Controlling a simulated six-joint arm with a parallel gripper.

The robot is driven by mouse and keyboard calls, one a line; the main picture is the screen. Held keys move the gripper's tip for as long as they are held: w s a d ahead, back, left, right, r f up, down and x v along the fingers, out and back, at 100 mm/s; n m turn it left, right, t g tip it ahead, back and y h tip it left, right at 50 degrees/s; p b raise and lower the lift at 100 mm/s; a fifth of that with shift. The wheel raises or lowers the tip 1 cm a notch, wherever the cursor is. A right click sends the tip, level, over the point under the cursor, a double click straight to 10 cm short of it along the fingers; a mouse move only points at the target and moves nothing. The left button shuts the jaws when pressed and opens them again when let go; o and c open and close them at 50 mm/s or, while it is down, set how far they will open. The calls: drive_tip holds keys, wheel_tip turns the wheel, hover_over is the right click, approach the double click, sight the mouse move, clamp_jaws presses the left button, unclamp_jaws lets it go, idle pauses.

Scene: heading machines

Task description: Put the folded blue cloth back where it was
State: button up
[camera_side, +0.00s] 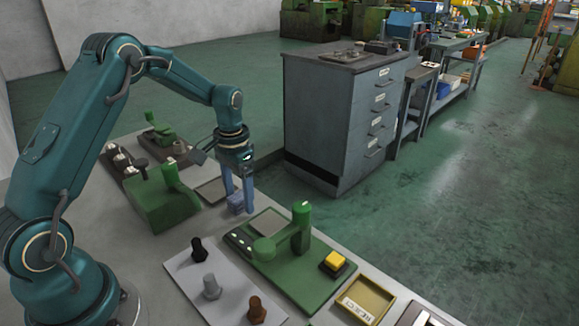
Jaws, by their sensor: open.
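The folded blue cloth (236,204) is a small blue-violet block on the grey table. My gripper (238,194) points down at it, with its fingers open on either side of the cloth's upper part. I cannot tell whether the fingers touch it. A flat, dark-edged square (211,191) lies just left of the cloth, partly bare.
A green machine block (163,205) stands left of the cloth. A green fixture (285,262) with a post and yellow button is to the right. A light plate (205,268) holds three bolt-like parts in front. A yellow REJECT tray (366,300) is at front right.

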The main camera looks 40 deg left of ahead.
sight(239, 196)
wheel_tip(239, 196, up, 12)
drive_tip(key=s+d+r+t, duration=0.3)
drive_tip(key=s+d+r, duration=0.3)
drive_tip(key=s+d, duration=0.1)
drive_tip(key=s+d+f+t, duration=0.2)
drive_tip(key=s+d+f, duration=0.1)
drive_tip(key=s, duration=0.7)
drive_tip(key=shift+d+t, duration=0.3)
drive_tip(key=shift+d, duration=0.5)
drive_tip(key=shift+f, duration=0.1)
